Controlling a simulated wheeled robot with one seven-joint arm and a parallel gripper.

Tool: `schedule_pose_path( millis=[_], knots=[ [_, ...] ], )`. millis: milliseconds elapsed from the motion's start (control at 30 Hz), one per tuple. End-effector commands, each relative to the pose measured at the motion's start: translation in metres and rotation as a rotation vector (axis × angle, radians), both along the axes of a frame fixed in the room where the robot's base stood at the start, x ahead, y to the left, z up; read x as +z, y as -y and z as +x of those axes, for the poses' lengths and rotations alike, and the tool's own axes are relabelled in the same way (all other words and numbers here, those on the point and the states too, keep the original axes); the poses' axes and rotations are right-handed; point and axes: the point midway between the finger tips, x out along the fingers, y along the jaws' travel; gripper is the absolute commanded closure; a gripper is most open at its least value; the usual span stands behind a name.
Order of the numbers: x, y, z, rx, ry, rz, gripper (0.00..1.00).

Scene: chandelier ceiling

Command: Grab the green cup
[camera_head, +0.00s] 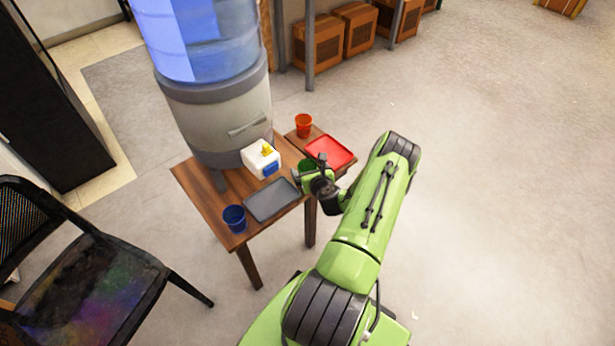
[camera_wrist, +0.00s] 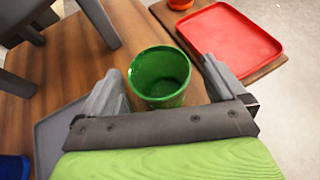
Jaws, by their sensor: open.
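The green cup (camera_wrist: 160,78) stands upright on the wooden table (camera_wrist: 85,65), and I see into its open top in the wrist view. In the head view only a part of the green cup (camera_head: 306,166) shows behind my gripper (camera_head: 308,175). My gripper is open in the wrist view (camera_wrist: 165,95), with one finger on each side of the cup. I cannot tell whether the fingers touch it. The cup's lower front is hidden behind the gripper's grey bar.
A red tray (camera_head: 331,152) and red cup (camera_head: 303,125) stand beyond the green cup. A grey tray (camera_head: 271,200), blue cup (camera_head: 235,218) and white box (camera_head: 260,158) are to the left. A large water dispenser (camera_head: 221,115) stands behind. A chair (camera_head: 85,280) is at left.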

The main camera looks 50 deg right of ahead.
Motion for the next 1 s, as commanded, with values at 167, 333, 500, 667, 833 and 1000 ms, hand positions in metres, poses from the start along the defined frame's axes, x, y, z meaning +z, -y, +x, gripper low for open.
schedule_pose_path(
  millis=[167,333,500,667,833,1000],
  knots=[
    [-0.010,0.010,0.015,0.001,0.000,0.000,0.03],
    [-0.009,0.010,0.015,0.000,0.000,0.002,0.03],
    [-0.009,0.010,0.014,0.001,0.001,0.003,0.27],
    [-0.009,0.010,0.014,0.001,0.001,0.003,0.52],
    [-0.009,0.010,0.014,0.001,0.001,0.003,0.60],
    [0.001,0.010,0.015,0.000,0.002,0.001,0.60]
  ],
)
